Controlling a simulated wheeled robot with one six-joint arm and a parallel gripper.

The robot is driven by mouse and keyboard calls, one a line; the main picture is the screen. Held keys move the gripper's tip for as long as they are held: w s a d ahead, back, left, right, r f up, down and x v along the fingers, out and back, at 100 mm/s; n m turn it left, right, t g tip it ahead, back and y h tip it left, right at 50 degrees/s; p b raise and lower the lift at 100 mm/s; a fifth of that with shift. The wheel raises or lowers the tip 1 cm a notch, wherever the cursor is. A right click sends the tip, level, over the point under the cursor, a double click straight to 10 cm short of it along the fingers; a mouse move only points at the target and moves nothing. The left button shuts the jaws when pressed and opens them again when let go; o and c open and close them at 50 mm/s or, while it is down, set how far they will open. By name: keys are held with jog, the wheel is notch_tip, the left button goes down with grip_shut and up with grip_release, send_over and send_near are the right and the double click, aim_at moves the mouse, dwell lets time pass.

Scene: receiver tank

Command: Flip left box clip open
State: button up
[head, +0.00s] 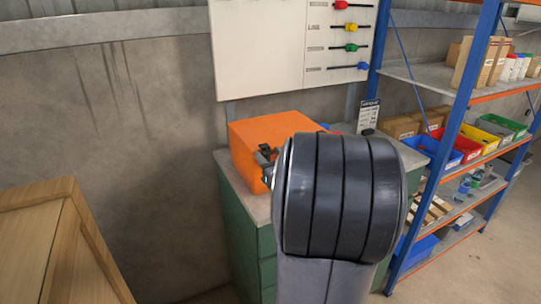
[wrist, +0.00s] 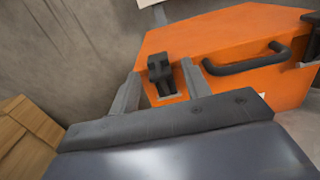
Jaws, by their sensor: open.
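The orange box (head: 262,135) stands on the green cabinet in the head view. It fills the upper right of the wrist view (wrist: 215,38). Its left clip (wrist: 158,66) is a dark latch on the box's front face, left of the black handle (wrist: 248,64). My gripper (wrist: 160,72) is open, with one grey finger on each side of the left clip in the picture. I cannot tell whether the fingers touch it or how far off they are. In the head view my dark arm hides most of the gripper and the box's right part.
A second dark clip (wrist: 314,46) shows at the right edge of the wrist view. The green cabinet's grey top (head: 232,165) is mostly covered by the box. A blue and orange shelf rack (head: 462,100) stands right. A wooden crate (head: 45,240) stands front left.

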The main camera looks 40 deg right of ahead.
jog(key=shift+w, duration=0.1)
jog(key=shift+c, duration=0.4)
jog(key=c, duration=0.9)
